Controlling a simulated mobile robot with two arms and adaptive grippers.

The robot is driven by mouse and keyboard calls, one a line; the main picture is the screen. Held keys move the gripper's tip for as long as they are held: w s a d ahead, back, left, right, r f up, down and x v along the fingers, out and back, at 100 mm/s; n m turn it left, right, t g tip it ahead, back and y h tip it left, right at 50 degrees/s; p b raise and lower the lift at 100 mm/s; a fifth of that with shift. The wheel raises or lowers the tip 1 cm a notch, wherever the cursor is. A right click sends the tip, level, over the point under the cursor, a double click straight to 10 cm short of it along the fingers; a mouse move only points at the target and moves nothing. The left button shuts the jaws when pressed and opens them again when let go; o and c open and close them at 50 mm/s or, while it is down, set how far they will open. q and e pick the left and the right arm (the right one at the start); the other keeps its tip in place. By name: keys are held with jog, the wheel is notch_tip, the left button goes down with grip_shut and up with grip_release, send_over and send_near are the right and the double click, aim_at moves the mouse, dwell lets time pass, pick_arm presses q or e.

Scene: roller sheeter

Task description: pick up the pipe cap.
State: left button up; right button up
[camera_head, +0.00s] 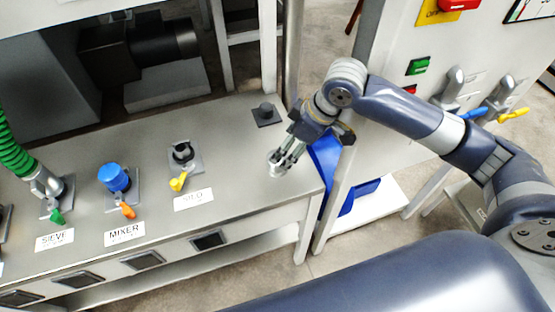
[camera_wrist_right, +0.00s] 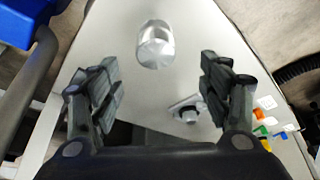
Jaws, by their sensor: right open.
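The pipe cap, a short silver cylinder, stands on the steel table (camera_head: 235,150) near its right end. It shows at the upper middle of the right wrist view (camera_wrist_right: 155,45). My right gripper (camera_head: 286,160) points down at the cap from above and partly covers it in the head view. In the right wrist view the gripper (camera_wrist_right: 162,80) is open, with nothing between its fingers at the near side. The cap lies ahead, in line with the gap between the fingertips. I cannot tell how high the fingertips are above the table. My left gripper is not in view.
A square plate with a dark fitting (camera_head: 265,111) sits behind the cap. A silo port (camera_head: 184,156), a blue-capped mixer port (camera_head: 114,178) and a green hose (camera_head: 15,150) stand to the left. A machine panel with valves (camera_head: 455,80) and a blue bin (camera_head: 328,160) are right.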

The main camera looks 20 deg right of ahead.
aim_at(273, 170)
jog(key=x, duration=0.4)
jog(key=shift+w+d+f, duration=0.2)
jog(key=shift+w+d, duration=0.1)
jog(key=shift+w, duration=0.15)
jog(key=shift+p+x, duration=0.5)
jog(key=shift+x, duration=2.3)
jog(key=shift+s, duration=0.2)
jog(key=shift+c, duration=0.6)
jog(key=c, duration=1.2)
jog(key=shift+r, duration=0.15)
